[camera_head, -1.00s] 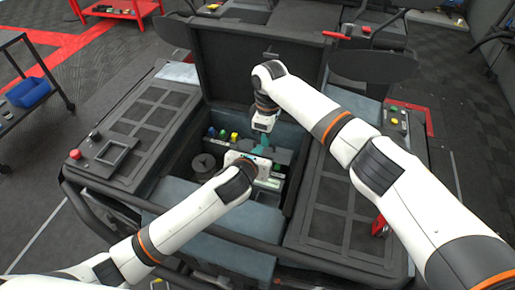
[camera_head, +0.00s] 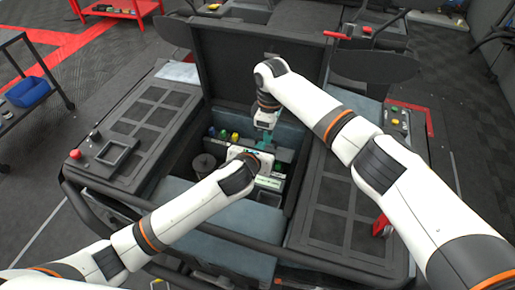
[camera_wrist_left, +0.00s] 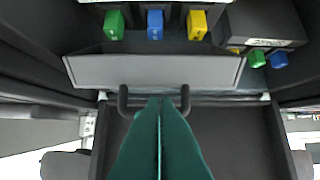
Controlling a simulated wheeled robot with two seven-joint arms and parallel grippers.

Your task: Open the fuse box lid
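In the left wrist view, my left gripper's green fingers (camera_wrist_left: 160,130) are pressed together at the centre. They overlap a dark U-shaped handle (camera_wrist_left: 123,100), whose ends show on both sides; its middle is hidden. Whether the fingers touch it or are hooked in it, I cannot tell. The handle stands at the edge of a black panel (camera_wrist_left: 235,140), apparently the fuse box lid. In the head view, my left gripper (camera_head: 246,158) is over the open bay, its fingers mostly hidden. My right gripper (camera_head: 262,138) hangs above the bay, pointing down; its finger gap is unclear.
A grey bar (camera_wrist_left: 155,70) lies beyond the handle, with green (camera_wrist_left: 114,24), blue (camera_wrist_left: 155,24) and yellow (camera_wrist_left: 197,24) blocks behind it. A black cylinder (camera_head: 203,165) stands left in the bay. The raised black cover (camera_head: 230,60) stands behind. Bay walls leave little room.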

